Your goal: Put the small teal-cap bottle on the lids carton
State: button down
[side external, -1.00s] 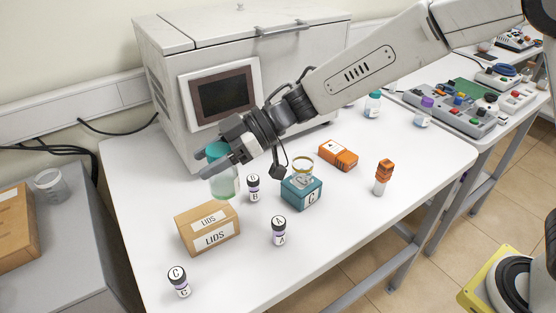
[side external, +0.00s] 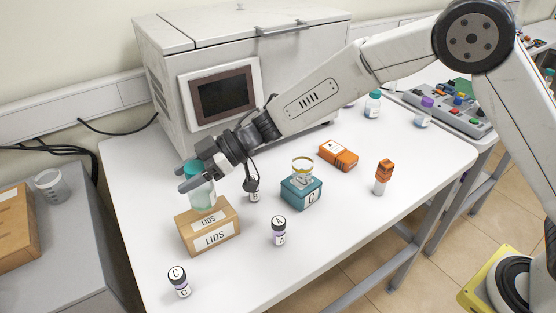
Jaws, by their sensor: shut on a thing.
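My gripper (side external: 193,178) is shut on a clear, pale green bottle (side external: 201,194) with a teal cap, held upright at the left of the table. The lids carton (side external: 213,239), a brown box with white LIDS labels, sits just below it. The bottle's base overlaps the carton's top in the picture; I cannot tell whether it touches. The gripper fingers hide part of the bottle and cap. Another teal-cap bottle (side external: 373,105) stands at the back of the table, right of the oven.
Vials A (side external: 279,232), C (side external: 179,282) and partly hidden B (side external: 254,194) stand near the carton. A teal box (side external: 301,192) bears a gold-rimmed glass piece. An orange box (side external: 338,155) and orange-capped vial (side external: 384,178) are further right. The grey oven (side external: 225,90) stands behind.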

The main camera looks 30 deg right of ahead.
jog(key=shift+w+a+f, duration=0.1)
jog(key=shift+w+f, duration=0.1)
jog(key=shift+f, duration=1.55)
jog(key=shift+f, duration=0.15)
jog(key=shift+c, duration=0.4)
grip_release()
jog(key=v, duration=1.2)
